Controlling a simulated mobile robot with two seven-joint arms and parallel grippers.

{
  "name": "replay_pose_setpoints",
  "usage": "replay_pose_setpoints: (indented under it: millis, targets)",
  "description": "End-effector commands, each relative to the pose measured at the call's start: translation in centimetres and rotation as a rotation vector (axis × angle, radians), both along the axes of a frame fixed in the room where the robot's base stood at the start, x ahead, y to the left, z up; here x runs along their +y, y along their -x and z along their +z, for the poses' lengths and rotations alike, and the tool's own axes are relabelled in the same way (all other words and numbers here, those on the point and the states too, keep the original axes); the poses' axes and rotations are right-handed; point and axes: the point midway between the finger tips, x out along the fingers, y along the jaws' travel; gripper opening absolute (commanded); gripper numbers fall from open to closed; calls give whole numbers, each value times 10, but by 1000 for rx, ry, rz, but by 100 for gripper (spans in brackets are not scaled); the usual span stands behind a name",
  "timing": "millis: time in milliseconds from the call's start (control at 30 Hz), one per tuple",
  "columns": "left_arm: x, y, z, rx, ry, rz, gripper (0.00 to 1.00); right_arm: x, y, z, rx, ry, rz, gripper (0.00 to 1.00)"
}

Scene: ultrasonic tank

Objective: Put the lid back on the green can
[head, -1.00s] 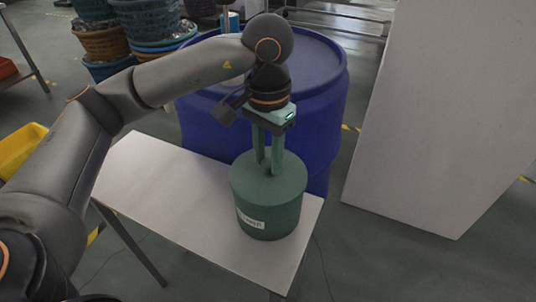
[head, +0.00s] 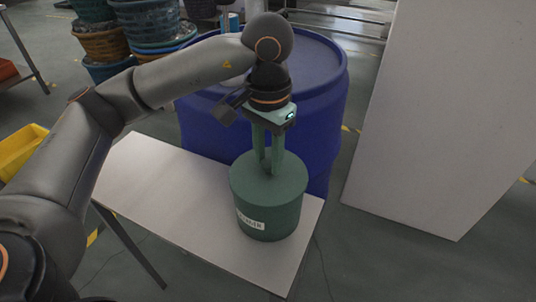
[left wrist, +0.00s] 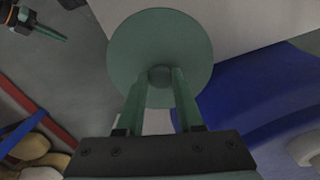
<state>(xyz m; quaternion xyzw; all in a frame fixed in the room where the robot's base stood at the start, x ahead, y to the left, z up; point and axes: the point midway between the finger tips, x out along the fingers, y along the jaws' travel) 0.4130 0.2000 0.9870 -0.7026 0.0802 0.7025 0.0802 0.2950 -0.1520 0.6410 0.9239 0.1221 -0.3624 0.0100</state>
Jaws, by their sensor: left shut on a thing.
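The green can (head: 277,218) stands upright on the small white table, with a white label on its side. Its round green lid (head: 286,187) is at the top of the can; I see no clear gap, but cannot tell if it is fully seated. My left gripper (head: 268,168) points down from above, shut on the lid's small knob. In the left wrist view the lid (left wrist: 127,45) shows as a disc with the knob (left wrist: 159,76) between the fingertips (left wrist: 161,78), and it hides the can. What looks like my right gripper (left wrist: 50,33) is at that view's upper left, its opening unclear.
The white table (head: 150,165) has free room left of the can. A large blue drum (head: 325,110) stands right behind the table. A pale panel (head: 440,110) is at the right. A yellow bin (head: 18,150) and stacked baskets (head: 145,25) are at the left and back.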

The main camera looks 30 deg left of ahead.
Motion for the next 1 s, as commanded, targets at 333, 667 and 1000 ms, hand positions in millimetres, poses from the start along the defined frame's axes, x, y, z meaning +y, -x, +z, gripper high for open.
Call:
replay_pose_setpoints:
  millis: [333,667,1000]
  targets:
    - [0,0,0,0,0,0,69,0,0,0,0,0,0,0]
    - [0,0,0,0,0,0,86,0,0,0,0,0,0,0]
    - [0,0,0,0,0,0,100,0,0,0,-1,0,0,0]
